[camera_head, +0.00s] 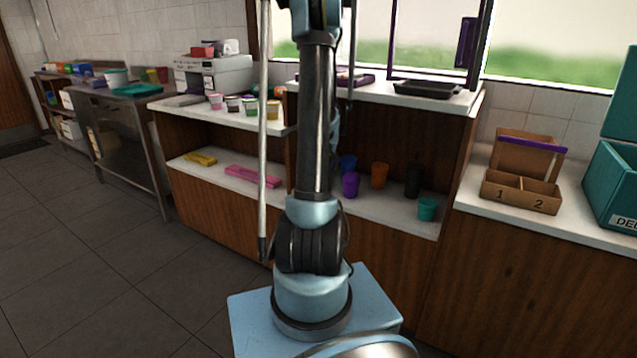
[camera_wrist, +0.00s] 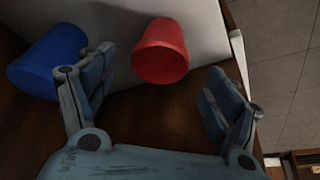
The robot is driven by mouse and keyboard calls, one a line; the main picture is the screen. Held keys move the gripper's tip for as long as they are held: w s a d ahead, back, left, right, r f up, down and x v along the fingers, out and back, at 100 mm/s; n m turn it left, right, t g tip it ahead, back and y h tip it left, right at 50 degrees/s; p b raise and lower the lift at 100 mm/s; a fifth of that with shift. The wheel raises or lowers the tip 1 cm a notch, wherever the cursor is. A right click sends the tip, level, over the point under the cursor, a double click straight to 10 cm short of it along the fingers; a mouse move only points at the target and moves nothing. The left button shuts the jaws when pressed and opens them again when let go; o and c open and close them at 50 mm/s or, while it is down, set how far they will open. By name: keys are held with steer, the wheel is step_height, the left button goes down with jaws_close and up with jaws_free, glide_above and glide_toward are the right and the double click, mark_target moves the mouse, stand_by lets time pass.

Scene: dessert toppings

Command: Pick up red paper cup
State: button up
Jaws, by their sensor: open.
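The red paper cup (camera_wrist: 160,55) shows in the wrist view, on a pale surface beside a dark brown one. Its rounded end faces the camera. My gripper (camera_wrist: 155,80) is open, with one finger on each side of the cup's near end. Neither finger clearly touches it. A blue cup (camera_wrist: 45,65) lies just left of the left finger, close to it. In the head view I cannot make out the red paper cup or my gripper; my arm covers the middle of the shelf.
In the head view the lower shelf (camera_head: 385,213) holds blue (camera_head: 347,163), purple (camera_head: 350,185), orange (camera_head: 379,176), black (camera_head: 413,180) and teal (camera_head: 427,208) cups. The upper counter (camera_head: 440,98) is above them. A divided box (camera_head: 521,195) stands at right. Floor is open at left.

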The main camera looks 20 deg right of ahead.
steer(key=shift+x, duration=2.15)
steer(key=shift+c, duration=0.5)
steer(key=c, duration=1.1)
